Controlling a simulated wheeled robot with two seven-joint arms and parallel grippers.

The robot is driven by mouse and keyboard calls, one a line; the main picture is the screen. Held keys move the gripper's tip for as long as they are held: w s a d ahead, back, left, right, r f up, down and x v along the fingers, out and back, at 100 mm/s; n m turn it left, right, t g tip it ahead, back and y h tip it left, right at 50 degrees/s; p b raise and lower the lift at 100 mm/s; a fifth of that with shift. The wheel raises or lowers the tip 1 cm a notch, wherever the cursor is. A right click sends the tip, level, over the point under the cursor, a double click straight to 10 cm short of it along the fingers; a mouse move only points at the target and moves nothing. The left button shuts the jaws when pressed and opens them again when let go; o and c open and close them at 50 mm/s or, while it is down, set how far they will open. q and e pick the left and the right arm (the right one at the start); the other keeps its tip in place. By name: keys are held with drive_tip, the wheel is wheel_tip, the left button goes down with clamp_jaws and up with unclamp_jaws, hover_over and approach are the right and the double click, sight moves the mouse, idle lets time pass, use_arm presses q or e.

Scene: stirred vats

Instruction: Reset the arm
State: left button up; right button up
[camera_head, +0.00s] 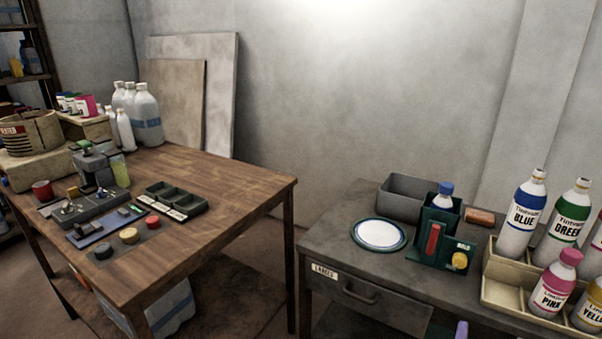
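Neither of my grippers nor any part of my arms shows in the head view. A wooden table (235,180) stands at the left with small gear on it. A grey bench (360,262) with a drawer stands at the right, holding bottles and a plate. No gripper is seen touching or holding anything.
On the wooden table are a dark compartment tray (176,201), a black knob (103,251) and white bottles (146,115). The bench holds a white plate (379,234), a grey bin (400,203), a green holder (432,248) and tint bottles, including blue (522,218). A floor gap separates them.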

drive_tip(key=s+d+r+n+t+h, duration=0.15)
drive_tip(key=d+r+n+t, duration=0.4)
drive_tip(key=d+r, duration=1.25)
drive_tip(key=s+a+f+n+g+y, duration=0.1)
drive_tip(key=s+f+n+g+y, duration=0.3)
drive_tip(key=f, duration=0.9)
drive_tip(key=s+a+f+n+g+y, duration=0.15)
drive_tip(key=s+f+n+g, duration=0.4)
drive_tip(key=f, duration=0.75)
drive_tip(key=s+f+n+g, duration=0.3)
drive_tip(key=s+f+g, duration=0.15)
drive_tip(key=s, duration=0.55)
drive_tip(key=s+d+f+n+g, duration=0.1)
drive_tip(key=s+f+n+g, duration=0.3)
drive_tip(key=s, duration=0.5)
drive_tip(key=s+f+n+g, duration=0.25)
drive_tip(key=s+f, duration=0.25)
drive_tip(key=s, duration=0.5)
drive_tip(key=s+a+f+y, duration=0.2)
drive_tip(key=s+a+f, duration=0.1)
drive_tip(key=a, duration=0.9)
drive_tip(key=s+a+f+m+g+y+p, duration=0.1)
drive_tip(key=s+a+f+y, duration=0.2)
drive_tip(key=a, duration=1)
drive_tip(key=shift+f, duration=0.2)
